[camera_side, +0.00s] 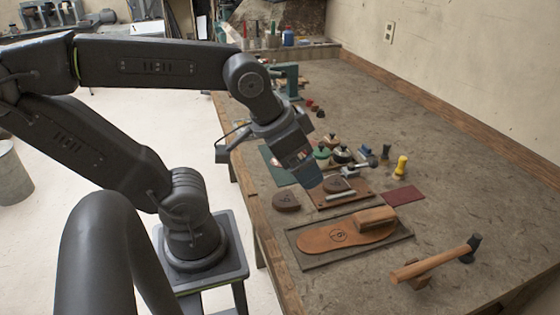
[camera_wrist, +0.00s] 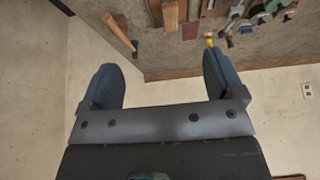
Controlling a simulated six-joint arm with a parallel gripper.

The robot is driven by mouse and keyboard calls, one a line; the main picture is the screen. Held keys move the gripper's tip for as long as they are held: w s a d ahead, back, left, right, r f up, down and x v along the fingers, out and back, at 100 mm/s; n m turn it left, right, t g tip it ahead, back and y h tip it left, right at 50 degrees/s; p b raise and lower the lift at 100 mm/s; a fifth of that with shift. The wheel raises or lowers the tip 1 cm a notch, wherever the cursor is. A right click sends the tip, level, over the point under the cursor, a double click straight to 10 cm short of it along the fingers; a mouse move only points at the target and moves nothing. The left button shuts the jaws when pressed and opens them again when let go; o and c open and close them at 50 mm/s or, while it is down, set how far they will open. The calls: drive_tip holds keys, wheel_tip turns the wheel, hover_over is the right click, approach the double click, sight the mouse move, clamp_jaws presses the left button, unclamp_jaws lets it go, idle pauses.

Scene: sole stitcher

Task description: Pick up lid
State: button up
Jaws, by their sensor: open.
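I cannot tell for sure which piece is the lid. A dark brown round piece (camera_side: 286,201) lies on the table near its left edge. A similar round brown piece (camera_side: 336,184) sits on a brown board (camera_side: 359,186) just right of it. Small jars with dark knobbed tops, a green one (camera_side: 321,153) and a dark one (camera_side: 342,154), stand behind. My gripper (camera_side: 307,180) hangs above the table close to the round pieces, partly blocking the view. In the wrist view my gripper (camera_wrist: 163,85) has its blue fingers wide apart with nothing between them.
A leather sole (camera_side: 335,237) with a wooden block (camera_side: 376,219) lies on a dark mat (camera_side: 340,257) in front. A hammer (camera_side: 430,263) rests at the front right. A yellow-handled tool (camera_side: 401,166) and a dark red sheet (camera_side: 403,196) lie to the right. The far right table is clear.

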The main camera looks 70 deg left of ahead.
drive_tip(key=w+a+f+n+g+y, duration=0.1)
drive_tip(key=w+a+n, duration=0.25)
drive_tip(key=a, duration=0.25)
drive_tip(key=w+a+f+n+g, duration=0.1)
drive_tip(key=w+a+n+g, duration=0.15)
drive_tip(key=a+n, duration=0.3)
drive_tip(key=w+a+f+n+y, duration=0.1)
drive_tip(key=w+a+n, duration=0.3)
drive_tip(key=a, duration=0.3)
drive_tip(key=s+a+f+n+g, duration=0.1)
drive_tip(key=a+f+n, duration=0.25)
drive_tip(key=a, duration=0.35)
drive_tip(key=s+a+f+n+g, duration=0.1)
drive_tip(key=a+f+n, duration=0.25)
drive_tip(key=a, duration=0.35)
drive_tip(key=shift+h, duration=0.3)
drive_tip(key=f, duration=0.2)
drive_tip(key=a+f, duration=0.1)
drive_tip(key=f, duration=0.4)
drive_tip(key=shift+a+f, duration=0.15)
drive_tip(key=shift+a, duration=0.1)
drive_tip(key=shift+a+f, duration=0.25)
drive_tip(key=shift+f, duration=1.25)
drive_tip(key=shift+a+f, duration=0.2)
drive_tip(key=shift+f, duration=1.25)
